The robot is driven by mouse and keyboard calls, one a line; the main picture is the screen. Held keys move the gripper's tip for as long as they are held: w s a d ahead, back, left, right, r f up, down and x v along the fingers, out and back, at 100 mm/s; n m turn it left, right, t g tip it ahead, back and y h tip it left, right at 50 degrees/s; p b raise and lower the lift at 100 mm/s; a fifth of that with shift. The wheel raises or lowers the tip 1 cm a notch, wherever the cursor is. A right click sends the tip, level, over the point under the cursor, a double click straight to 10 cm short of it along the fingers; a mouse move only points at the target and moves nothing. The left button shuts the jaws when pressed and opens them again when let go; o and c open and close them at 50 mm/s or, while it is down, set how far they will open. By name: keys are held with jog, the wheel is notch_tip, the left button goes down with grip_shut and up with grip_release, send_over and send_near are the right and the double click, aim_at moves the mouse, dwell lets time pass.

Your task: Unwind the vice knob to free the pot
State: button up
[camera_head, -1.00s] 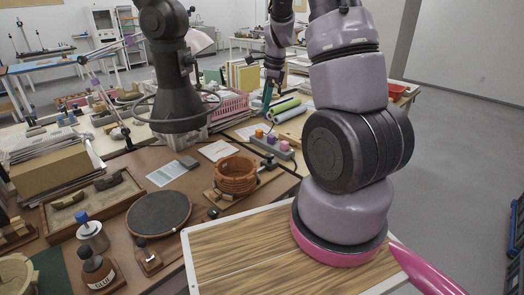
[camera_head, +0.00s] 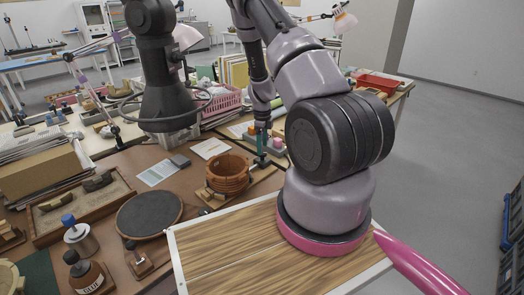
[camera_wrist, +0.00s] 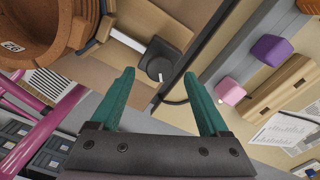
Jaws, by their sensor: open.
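The brown coiled pot (camera_head: 228,176) stands in the wooden vice (camera_head: 212,196) on the table. In the wrist view the pot (camera_wrist: 35,30) fills the upper left corner. The black vice knob (camera_wrist: 160,62) shows at the top centre of the wrist view, on the wooden part beside the pot. My gripper (camera_wrist: 159,76) has green fingers, apart and empty. The knob appears in the gap between the fingertips; I cannot tell how far it is beyond them. In the head view my gripper (camera_head: 262,150) is just right of the pot, and the knob is hard to make out.
A grey block with coloured pegs (camera_head: 272,146) lies close to the right of my gripper; its purple peg (camera_wrist: 271,50) shows in the wrist view. A dark round turntable (camera_head: 148,214) and a glue bottle (camera_head: 84,272) stand left of the pot. A pink basket (camera_head: 218,104) is behind.

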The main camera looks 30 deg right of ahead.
jog(key=shift+f, duration=1.35)
grip_shut()
